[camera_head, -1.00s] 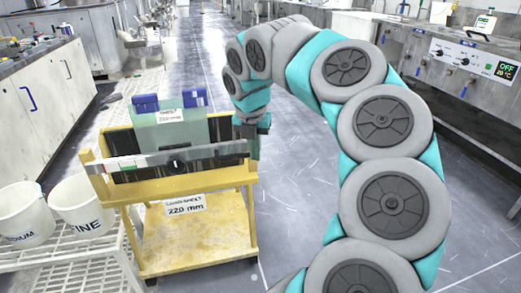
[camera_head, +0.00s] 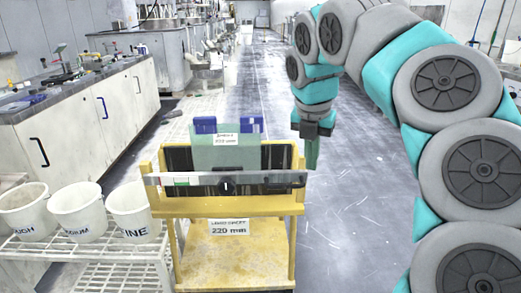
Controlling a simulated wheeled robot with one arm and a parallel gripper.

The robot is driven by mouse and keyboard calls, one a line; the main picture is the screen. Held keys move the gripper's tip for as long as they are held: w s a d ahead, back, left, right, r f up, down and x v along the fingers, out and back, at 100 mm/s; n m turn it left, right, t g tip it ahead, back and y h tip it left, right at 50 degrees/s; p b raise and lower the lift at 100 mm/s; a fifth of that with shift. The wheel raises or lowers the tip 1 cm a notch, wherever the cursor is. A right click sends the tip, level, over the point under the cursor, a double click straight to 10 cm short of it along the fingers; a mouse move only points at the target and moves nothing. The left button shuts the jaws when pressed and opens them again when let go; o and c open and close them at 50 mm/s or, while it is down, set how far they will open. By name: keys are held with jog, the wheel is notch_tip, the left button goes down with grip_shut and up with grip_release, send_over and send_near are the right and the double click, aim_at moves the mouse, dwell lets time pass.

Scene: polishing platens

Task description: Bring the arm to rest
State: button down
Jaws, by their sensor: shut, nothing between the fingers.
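My arm arches in from the right side of the head view, and my gripper (camera_head: 311,152) hangs from its end, pointing down. The gripper is shut and empty. It is just right of the yellow cart (camera_head: 230,207), near its upper right corner; whether they touch cannot be told. The cart holds dark upright slots and a green translucent sheet (camera_head: 214,155) with a paper label and two blue clamps (camera_head: 250,125) at its top.
White buckets (camera_head: 77,212) stand on a white wire rack (camera_head: 105,262) left of the cart. A cabinet bench (camera_head: 90,120) with tools lines the left. The aisle floor (camera_head: 345,225) right of the cart is clear, and so is the aisle behind it.

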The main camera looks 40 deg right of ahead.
jog(key=w+a+f+m, duration=0.1)
jog(key=a+f+m, duration=0.2)
jog(key=a, duration=0.6)
jog(key=w+a+f+m, duration=0.1)
jog(key=a+f+m, duration=0.25)
jog(key=a, duration=0.65)
jog(key=s+a+f+m+g+y, duration=0.2)
jog(key=s+a+f+m, duration=0.9)
jog(key=a+f+m, duration=0.2)
jog(key=shift+s+a+f+m+g, duration=0.3)
jog(key=shift+a+m, duration=0.1)
jog(key=shift+m, duration=0.85)
